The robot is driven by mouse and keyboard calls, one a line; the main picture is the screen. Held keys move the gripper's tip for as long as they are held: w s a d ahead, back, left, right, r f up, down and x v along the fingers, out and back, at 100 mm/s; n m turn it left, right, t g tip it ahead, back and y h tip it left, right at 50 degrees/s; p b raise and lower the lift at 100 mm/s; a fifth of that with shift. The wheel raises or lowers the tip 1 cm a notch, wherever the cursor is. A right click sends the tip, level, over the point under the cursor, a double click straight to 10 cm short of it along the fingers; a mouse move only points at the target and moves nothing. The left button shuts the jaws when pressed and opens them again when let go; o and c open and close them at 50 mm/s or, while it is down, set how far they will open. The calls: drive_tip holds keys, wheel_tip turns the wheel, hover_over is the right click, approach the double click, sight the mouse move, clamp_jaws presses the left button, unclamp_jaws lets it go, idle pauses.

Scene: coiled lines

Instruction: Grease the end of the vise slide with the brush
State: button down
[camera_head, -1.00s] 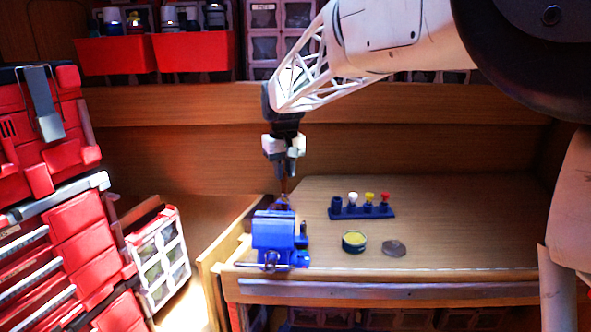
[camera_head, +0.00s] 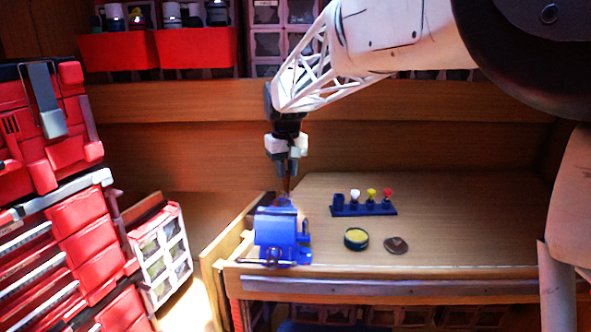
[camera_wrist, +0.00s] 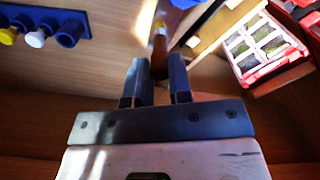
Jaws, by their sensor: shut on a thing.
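The blue vise (camera_head: 281,232) stands at the left front corner of the wooden bench. My gripper (camera_head: 287,172) is above and just behind it, pointing down, shut on the brush (camera_head: 287,187). In the wrist view the brush (camera_wrist: 159,48) shows as a brown handle between the two fingers, with the blue vise beyond it at the top edge. The brush tip is at the back of the vise; I cannot tell whether it touches the slide. An open tin of yellow grease (camera_head: 356,238) sits on the bench to the right, with its lid (camera_head: 396,245) beside it.
A blue rack (camera_head: 364,209) with white, yellow and red-topped items and an empty-looking socket stands behind the tin. A red tool chest (camera_head: 50,200) and a clear-drawer cabinet (camera_head: 160,250) are at the left. The right part of the bench (camera_head: 470,220) is clear.

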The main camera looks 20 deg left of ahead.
drive_tip(key=shift+w, duration=0.2)
drive_tip(key=shift+w+a, duration=0.2)
drive_tip(key=shift+w, duration=0.2)
drive_tip(key=shift+w, duration=0.2)
drive_tip(key=shift+w+a, duration=0.2)
drive_tip(key=shift+w, duration=0.25)
drive_tip(key=shift+w+f, duration=0.1)
drive_tip(key=shift+w, duration=0.1)
idle(1.0)
drive_tip(key=shift+s, duration=0.2)
drive_tip(key=shift+s+d, duration=0.15)
drive_tip(key=shift+s, duration=0.3)
drive_tip(key=shift+s, duration=0.2)
